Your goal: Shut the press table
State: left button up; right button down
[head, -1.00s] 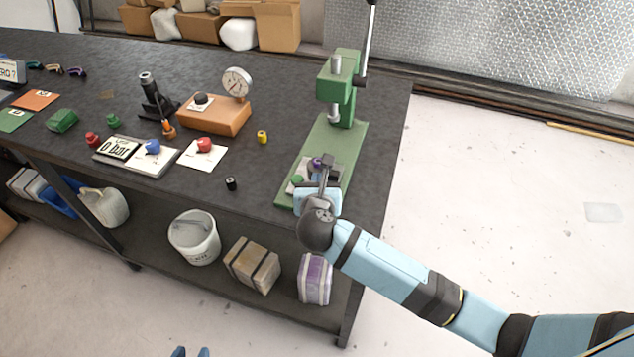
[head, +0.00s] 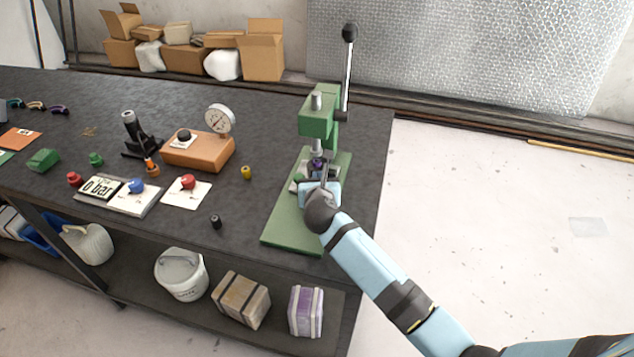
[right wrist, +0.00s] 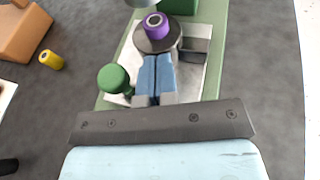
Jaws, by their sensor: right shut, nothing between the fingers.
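The green press (head: 322,125) stands near the right end of the bench, with its lever raised. Its press table (right wrist: 213,75), a pale metal plate with a green knob (right wrist: 113,78), lies on the long green base (head: 283,224). A purple ring-shaped part (right wrist: 155,25) sits on a dark round seat on the table, close below the press ram (head: 316,146). My right gripper (right wrist: 157,62) is shut and empty. Its blue fingertips are at the front edge of the seat, seemingly against it, beside the knob. In the head view my right gripper (head: 322,182) partly hides the table. My left gripper is out of view.
A dial gauge on an orange block (head: 198,150), a yellow cylinder (head: 246,172) and a small black cylinder (head: 216,221) stand left of the press. Red and blue knobs on cards are farther left.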

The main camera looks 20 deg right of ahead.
jog(key=shift+d+r, duration=0.15)
jog(key=shift+r, duration=0.1)
